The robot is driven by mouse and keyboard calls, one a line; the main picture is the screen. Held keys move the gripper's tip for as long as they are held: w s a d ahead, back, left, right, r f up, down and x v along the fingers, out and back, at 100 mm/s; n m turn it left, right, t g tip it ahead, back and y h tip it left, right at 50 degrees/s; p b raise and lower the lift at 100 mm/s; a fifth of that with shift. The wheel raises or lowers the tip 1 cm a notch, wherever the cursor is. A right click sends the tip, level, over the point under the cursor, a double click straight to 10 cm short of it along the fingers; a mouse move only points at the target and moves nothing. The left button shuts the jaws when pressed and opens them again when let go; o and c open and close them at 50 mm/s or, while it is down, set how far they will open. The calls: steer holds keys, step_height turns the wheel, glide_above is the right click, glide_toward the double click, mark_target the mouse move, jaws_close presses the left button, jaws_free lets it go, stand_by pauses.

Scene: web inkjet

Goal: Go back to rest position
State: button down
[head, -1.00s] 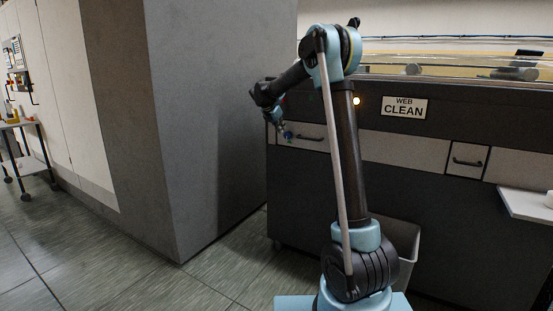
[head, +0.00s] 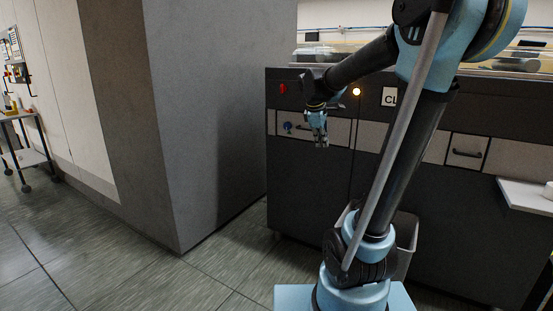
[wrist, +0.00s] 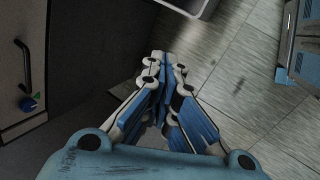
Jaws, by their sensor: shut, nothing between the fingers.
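My gripper (head: 320,143) hangs pointing down in front of the dark machine cabinet (head: 310,195) in the head view. It is apart from the cabinet's pale drawer panel. In the wrist view its blue-and-white fingers (wrist: 165,65) come together at the tips with nothing held between them. My arm rises from its base and bends over at the top, with the forearm reaching left.
A grey bin (head: 406,245) stands behind my arm. A grey wall block (head: 205,120) is at left. A white shelf (head: 525,196) juts out at right.

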steer(key=s+d+f+m+g+y, duration=0.1)
steer(key=s+f+m, duration=0.5)
steer(key=s, duration=0.8)
steer(key=s+f+m+g+y, duration=0.1)
steer(key=s+f+m, duration=0.6)
steer(key=s+f, duration=0.5)
steer(key=s, duration=0.3)
steer(key=shift+d+f+m+y, duration=0.15)
steer(key=shift+d+m+y, duration=0.15)
steer(key=shift+d+y, duration=0.1)
